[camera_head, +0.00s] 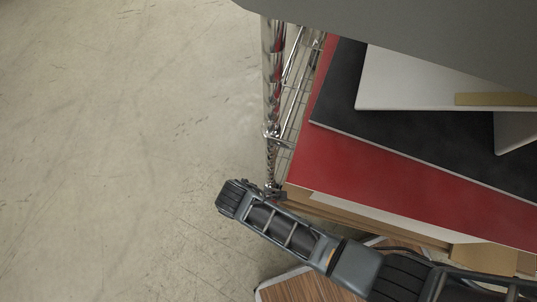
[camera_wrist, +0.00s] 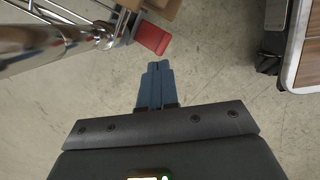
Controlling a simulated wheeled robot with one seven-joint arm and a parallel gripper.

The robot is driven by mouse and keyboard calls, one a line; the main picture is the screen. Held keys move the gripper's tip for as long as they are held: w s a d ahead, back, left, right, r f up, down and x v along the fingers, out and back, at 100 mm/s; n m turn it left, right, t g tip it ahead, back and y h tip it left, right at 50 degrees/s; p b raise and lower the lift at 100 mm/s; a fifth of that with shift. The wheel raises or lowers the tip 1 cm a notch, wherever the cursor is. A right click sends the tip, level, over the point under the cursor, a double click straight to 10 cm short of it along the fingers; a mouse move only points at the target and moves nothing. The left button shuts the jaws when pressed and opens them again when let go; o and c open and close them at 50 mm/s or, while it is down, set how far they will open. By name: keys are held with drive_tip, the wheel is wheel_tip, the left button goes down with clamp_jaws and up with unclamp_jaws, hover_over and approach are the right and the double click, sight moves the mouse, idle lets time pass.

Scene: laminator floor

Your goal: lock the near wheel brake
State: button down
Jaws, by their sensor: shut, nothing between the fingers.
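A red pedal-like tab (camera_wrist: 152,38), which looks like the wheel brake, sticks out beside the foot of a chrome cart post (camera_wrist: 60,45) in the wrist view. My gripper (camera_wrist: 158,66) has its blue fingers together and empty. The fingertips appear just below the tab in the picture, with a small gap between them; I cannot tell the difference in height. In the head view my arm crosses the lower right to the bottom of the chrome post (camera_head: 271,90). The tab and my fingertips are not visible there.
The wire cart carries a red board (camera_head: 360,180), a black sheet (camera_head: 420,135) and white panels (camera_head: 410,80). A dark caster (camera_wrist: 268,62) under a wood-topped unit (camera_wrist: 308,60) stands at the right in the wrist view. The concrete floor (camera_head: 110,140) at left is clear.

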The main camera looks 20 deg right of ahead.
drive_tip(key=shift+b+x, duration=3.3)
drive_tip(key=shift+x, duration=0.15)
drive_tip(key=shift+a+b+x, duration=0.25)
drive_tip(key=shift+b+x, duration=0.5)
drive_tip(key=shift+x, duration=0.25)
drive_tip(key=a, duration=0.1)
drive_tip(key=a+p, duration=0.1)
drive_tip(key=a, duration=0.1)
drive_tip(key=shift+r, duration=0.4)
drive_tip(key=shift+r, duration=0.1)
